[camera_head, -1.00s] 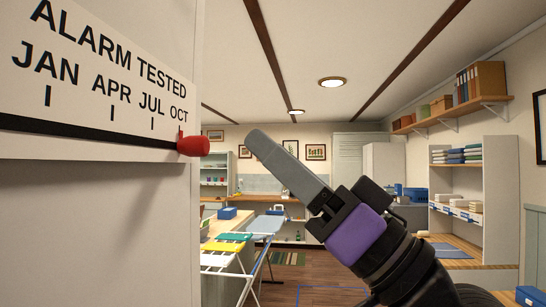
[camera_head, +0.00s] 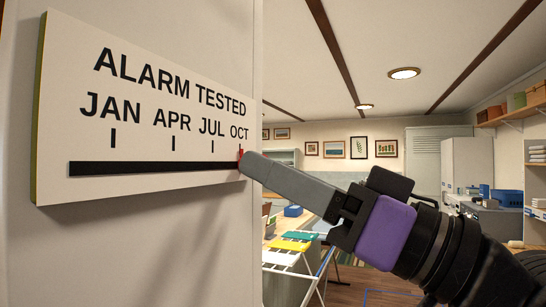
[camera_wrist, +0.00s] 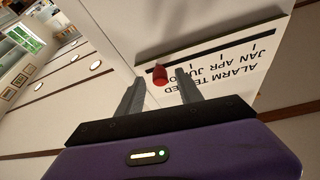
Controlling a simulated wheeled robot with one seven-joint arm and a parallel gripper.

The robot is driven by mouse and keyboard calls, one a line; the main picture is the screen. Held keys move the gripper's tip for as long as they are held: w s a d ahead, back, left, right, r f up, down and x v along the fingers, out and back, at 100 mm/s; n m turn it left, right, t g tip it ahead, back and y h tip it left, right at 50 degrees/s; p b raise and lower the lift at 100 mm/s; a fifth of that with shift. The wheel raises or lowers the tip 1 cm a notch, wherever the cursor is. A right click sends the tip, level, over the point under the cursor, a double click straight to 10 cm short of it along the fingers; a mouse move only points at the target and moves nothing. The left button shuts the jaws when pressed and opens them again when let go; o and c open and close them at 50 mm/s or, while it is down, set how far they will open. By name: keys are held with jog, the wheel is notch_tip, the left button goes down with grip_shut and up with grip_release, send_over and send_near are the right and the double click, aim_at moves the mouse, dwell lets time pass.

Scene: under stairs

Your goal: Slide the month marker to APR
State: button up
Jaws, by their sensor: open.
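The white ALARM TESTED board (camera_head: 60,130) is on the wall at the left of the head view, with JAN, APR, JUL and OCT over tick marks and a black slot (camera_head: 150,167). The red month marker (camera_head: 240,158) is at the slot's right end, by the OCT tick, mostly hidden behind my finger. In the wrist view the marker (camera_wrist: 160,76) shows as a red knob between my fingertips, nearer the left one. My gripper (camera_wrist: 157,80) is open, its fingers on either side of the knob; I cannot tell whether either touches. It also shows in the head view (camera_head: 248,162).
The wall panel's right edge (camera_head: 258,230) is just beyond the board. A white drying rack (camera_head: 300,275) with coloured cloths stands below and behind my gripper. Shelves and a workbench are farther back. The wall face below the board is clear.

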jog(key=shift+w+a+r, duration=0.2)
jog(key=shift+a, duration=0.25)
jog(key=shift+c, duration=0.2)
grip_shut()
dwell(1.0)
